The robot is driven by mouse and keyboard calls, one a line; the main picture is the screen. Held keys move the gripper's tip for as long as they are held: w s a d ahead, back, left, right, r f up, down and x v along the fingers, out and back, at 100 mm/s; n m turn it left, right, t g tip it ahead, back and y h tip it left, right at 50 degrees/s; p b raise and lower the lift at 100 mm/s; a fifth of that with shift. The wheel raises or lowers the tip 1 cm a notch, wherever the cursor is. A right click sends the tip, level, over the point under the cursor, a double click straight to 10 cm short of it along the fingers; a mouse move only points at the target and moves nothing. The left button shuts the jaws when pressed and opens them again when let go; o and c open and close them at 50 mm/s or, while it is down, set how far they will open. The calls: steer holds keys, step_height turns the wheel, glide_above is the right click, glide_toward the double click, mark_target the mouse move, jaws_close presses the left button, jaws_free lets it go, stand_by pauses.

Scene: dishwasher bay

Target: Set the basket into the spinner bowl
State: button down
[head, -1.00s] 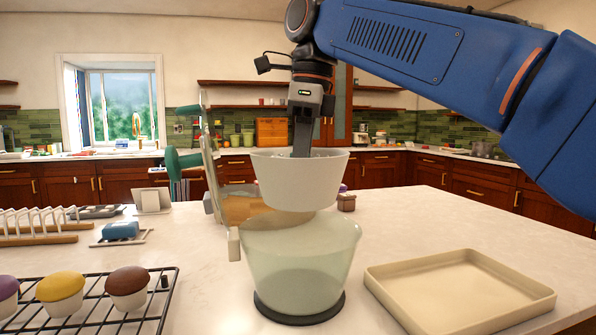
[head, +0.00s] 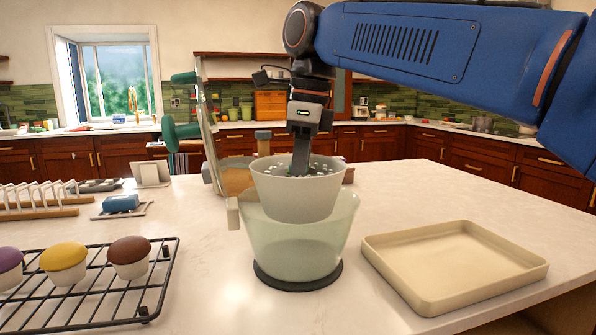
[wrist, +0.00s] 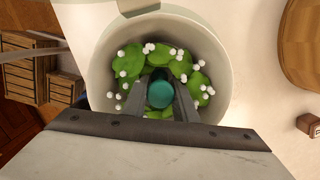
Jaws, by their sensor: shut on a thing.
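The white basket (head: 298,195) is upright, with its lower part inside the pale green see-through spinner bowl (head: 298,250) and its rim standing above the bowl's rim. In the wrist view the basket (wrist: 222,60) holds green leaves with small white beads. A teal knob (wrist: 160,94) stands at its middle. My gripper (head: 301,168) reaches down into the basket and is shut on that knob; in the wrist view its fingers (wrist: 160,105) flank it. The bowl stands on a dark round base (head: 298,279). Whether the basket touches the bowl is hard to tell.
A cream tray (head: 455,297) lies to the right of the bowl. A black rack (head: 100,295) with several cupcakes is at the left.

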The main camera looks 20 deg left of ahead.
steer(key=shift+f, duration=3.4)
steer(key=shift+f, duration=1.25)
stand_by(0.9)
steer(key=c, duration=0.9)
jaws_free()
steer(key=shift+r, duration=2.95)
